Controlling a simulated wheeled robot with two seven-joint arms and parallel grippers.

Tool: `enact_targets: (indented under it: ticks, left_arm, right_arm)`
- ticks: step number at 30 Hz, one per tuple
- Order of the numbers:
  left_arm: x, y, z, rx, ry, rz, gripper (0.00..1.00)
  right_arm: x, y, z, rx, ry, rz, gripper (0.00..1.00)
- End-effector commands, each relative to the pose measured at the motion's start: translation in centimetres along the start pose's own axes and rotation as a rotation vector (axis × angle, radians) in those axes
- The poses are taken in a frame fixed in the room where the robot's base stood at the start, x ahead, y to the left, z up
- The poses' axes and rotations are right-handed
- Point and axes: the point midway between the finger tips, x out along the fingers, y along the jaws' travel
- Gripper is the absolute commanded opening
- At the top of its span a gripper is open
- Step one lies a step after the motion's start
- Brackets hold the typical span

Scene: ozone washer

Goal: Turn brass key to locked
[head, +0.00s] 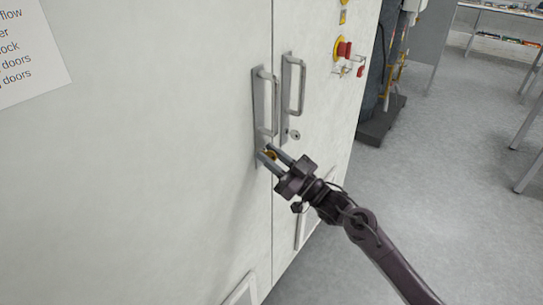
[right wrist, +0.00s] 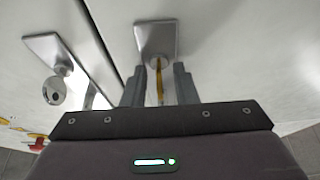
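The brass key (right wrist: 160,84) sits in a round lock at the lower end of the left door's metal handle plate (right wrist: 155,38). In the right wrist view it shows as a thin upright strip, and in the head view a bit of brass (head: 270,154) shows between the fingers. My right gripper (head: 268,151) is at the lock with one finger on each side of the key. In the right wrist view a gap shows between the key and each finger of the gripper (right wrist: 158,86), so it is open around the key. My left gripper is out of view.
Two upright handles (head: 268,103) (head: 298,88) flank the door seam. The right door has a round silver lock (head: 295,134), also in the right wrist view (right wrist: 54,90). A red knob (head: 344,49) is farther right.

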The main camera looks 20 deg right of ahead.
Motion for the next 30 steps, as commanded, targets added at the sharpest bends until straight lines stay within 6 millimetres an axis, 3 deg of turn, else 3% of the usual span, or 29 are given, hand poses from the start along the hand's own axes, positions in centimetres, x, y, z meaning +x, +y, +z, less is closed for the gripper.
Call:
enact_targets:
  ticks: [10, 21, 30]
  left_arm:
    - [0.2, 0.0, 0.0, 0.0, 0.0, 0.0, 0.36]
    - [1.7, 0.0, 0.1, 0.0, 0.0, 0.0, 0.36]
    - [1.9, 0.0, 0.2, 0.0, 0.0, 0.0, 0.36]
  right_arm:
    - [-0.6, 0.1, 0.1, 0.0, 0.0, 0.001, 0.26]
    - [-6.4, 0.0, 0.3, 0.001, -0.002, 0.002, 0.26]
    - [-7.8, 0.0, 0.0, 0.0, 0.0, 0.0, 0.26]
